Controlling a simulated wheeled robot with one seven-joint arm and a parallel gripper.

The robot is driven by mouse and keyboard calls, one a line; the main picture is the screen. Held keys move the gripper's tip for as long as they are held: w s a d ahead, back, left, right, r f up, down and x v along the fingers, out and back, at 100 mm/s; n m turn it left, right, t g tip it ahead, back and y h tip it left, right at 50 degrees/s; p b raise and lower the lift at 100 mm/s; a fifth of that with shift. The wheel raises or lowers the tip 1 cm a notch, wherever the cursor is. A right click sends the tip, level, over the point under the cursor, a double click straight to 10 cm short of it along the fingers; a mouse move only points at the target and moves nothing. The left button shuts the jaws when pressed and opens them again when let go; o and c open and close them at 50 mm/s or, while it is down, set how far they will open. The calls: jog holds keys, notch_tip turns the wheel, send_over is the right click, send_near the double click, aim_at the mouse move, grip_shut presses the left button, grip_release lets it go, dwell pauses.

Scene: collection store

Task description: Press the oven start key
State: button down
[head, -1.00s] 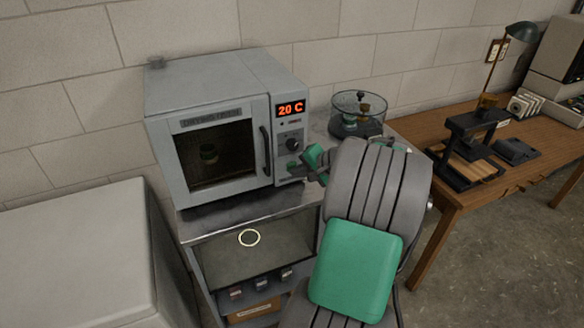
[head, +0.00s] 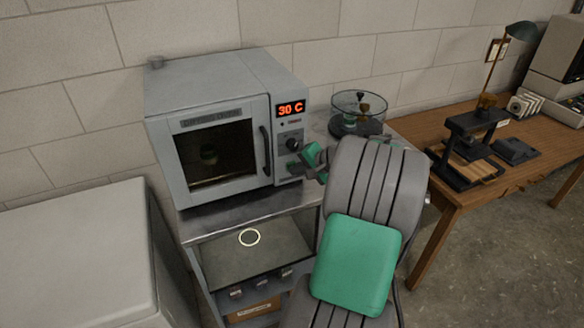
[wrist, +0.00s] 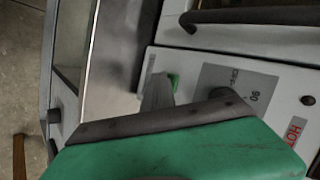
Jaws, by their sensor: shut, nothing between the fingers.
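The grey oven (head: 205,90) stands on a metal bench. Its display (head: 291,108) reads 30 C in orange, and its dark knob (head: 292,144) is on the panel below. My gripper (head: 297,168) is shut and empty at the lower part of the panel. In the wrist view, my grey gripper finger (wrist: 157,96) reaches the panel beside a small green key (wrist: 174,80), which appears to be the start key. Part of the key is hidden, and I cannot tell whether the finger touches it. The knob (wrist: 222,93) shows partly behind my gripper.
The oven door is shut, with its handle (head: 265,150) left of the panel. A glass vessel (head: 358,112) stands close on the right. A wooden table (head: 470,185) with equipment is farther right. A pale cabinet (head: 75,240) stands at the left.

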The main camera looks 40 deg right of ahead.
jog(key=shift+s+a, duration=0.2)
jog(key=shift+s, duration=0.65)
jog(key=s, duration=0.1)
jog(key=s+a, duration=0.1)
jog(key=s, duration=0.1)
jog(key=s+p, duration=0.1)
jog(key=shift+s+a, duration=0.25)
jog(key=shift+s, duration=0.15)
dwell(0.3)
